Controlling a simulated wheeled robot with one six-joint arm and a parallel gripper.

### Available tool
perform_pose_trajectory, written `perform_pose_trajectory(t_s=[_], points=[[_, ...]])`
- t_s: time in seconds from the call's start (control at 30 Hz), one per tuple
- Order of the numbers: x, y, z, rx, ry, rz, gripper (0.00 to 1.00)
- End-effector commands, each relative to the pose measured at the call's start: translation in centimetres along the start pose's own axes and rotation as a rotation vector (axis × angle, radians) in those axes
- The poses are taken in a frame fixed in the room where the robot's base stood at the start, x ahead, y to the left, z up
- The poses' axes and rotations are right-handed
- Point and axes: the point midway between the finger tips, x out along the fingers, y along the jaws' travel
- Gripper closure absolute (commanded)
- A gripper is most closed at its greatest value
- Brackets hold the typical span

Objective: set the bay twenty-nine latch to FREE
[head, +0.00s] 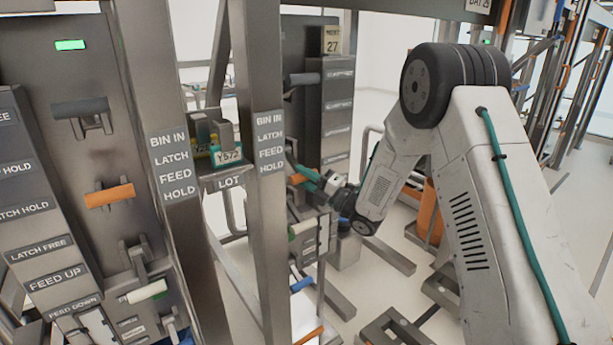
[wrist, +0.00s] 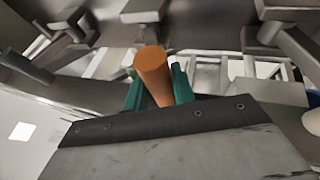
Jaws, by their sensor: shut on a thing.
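My gripper (head: 312,182) is at the panel right of the second steel post, in the middle of the head view. Its green fingers are shut on an orange handle (head: 297,179). In the wrist view my gripper (wrist: 160,88) has one finger on each side of the orange handle (wrist: 152,66), whose round end faces the camera. The post hides much of this panel, so I cannot read the latch's setting. A sign at the upper right (head: 478,5) seems to read BAY 29, cut off by the picture's edge.
A nearer panel at left has a grey handle (head: 86,116), an orange handle (head: 109,195), a white handle (head: 147,291) and a green light (head: 70,45). Label plates (head: 39,248) include LATCH FREE. Steel posts (head: 268,150) stand close left of my gripper. Floor beams (head: 385,250) lie below.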

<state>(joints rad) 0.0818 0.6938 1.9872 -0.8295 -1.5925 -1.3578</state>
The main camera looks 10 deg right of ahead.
Motion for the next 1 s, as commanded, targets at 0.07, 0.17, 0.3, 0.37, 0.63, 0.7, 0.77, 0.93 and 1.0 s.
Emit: perform_pose_trajectory(t_s=[0.07,0.17,0.3,0.37,0.63,0.7,0.77,0.93,1.0], points=[[0.0,-0.2,-0.1,0.002,0.002,-0.004,1.00],[0.0,-0.2,-0.1,0.003,0.003,-0.005,1.00],[0.0,-0.3,-0.1,0.003,0.003,-0.006,1.00],[0.0,-0.3,-0.2,0.004,0.003,-0.006,0.64],[-0.1,-0.1,0.0,0.002,0.000,-0.004,0.53],[-0.2,-0.1,0.0,0.002,0.000,-0.004,0.53],[-0.7,-0.1,0.1,0.002,-0.001,-0.004,0.53],[-3.2,-0.2,0.1,0.004,-0.003,-0.006,0.53],[-4.5,-0.2,0.1,0.003,-0.002,-0.006,0.53]])
